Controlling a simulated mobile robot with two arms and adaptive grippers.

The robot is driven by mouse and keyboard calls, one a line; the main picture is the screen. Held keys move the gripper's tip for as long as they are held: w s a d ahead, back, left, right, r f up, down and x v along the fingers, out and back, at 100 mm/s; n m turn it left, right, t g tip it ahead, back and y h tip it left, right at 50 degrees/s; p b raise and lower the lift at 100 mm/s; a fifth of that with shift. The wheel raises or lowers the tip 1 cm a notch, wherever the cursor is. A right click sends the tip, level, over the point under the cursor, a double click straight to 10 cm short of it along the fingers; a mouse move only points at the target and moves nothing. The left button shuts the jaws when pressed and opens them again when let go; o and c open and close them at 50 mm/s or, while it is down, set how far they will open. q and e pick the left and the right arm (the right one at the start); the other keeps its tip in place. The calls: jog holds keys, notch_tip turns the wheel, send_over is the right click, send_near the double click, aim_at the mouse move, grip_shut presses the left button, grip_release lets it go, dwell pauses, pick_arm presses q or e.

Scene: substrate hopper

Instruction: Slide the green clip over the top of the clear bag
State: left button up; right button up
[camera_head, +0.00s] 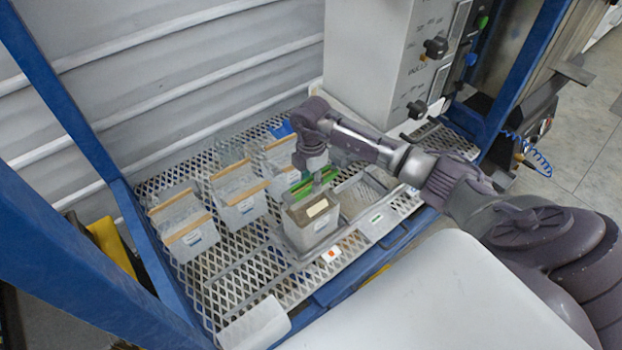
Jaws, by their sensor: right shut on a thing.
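The green clip (303,189) shows as a green strip on both sides of my right gripper (316,179). My right gripper points down from above and is shut on the clip. The clear bag (308,228) stands upright below it, with a pale label on its front. The clip is at the bag's top rear edge; I cannot tell whether it is around the edge or only beside it. The fingertips are small and partly hidden. My left gripper is not in view.
Several clear bags with tan clips (240,190) stand to the left on the mesh shelf (245,270). A grey control box (375,60) with black knobs rises behind. Blue frame posts (62,105) bound the left side. The mesh left and front of the bag is mostly clear.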

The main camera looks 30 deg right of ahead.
dwell(0.4)
jog(key=o, duration=1.7)
notch_tip(320, 180, up, 7)
jog(key=p, duration=0.6)
jog(key=shift+r, duration=0.1)
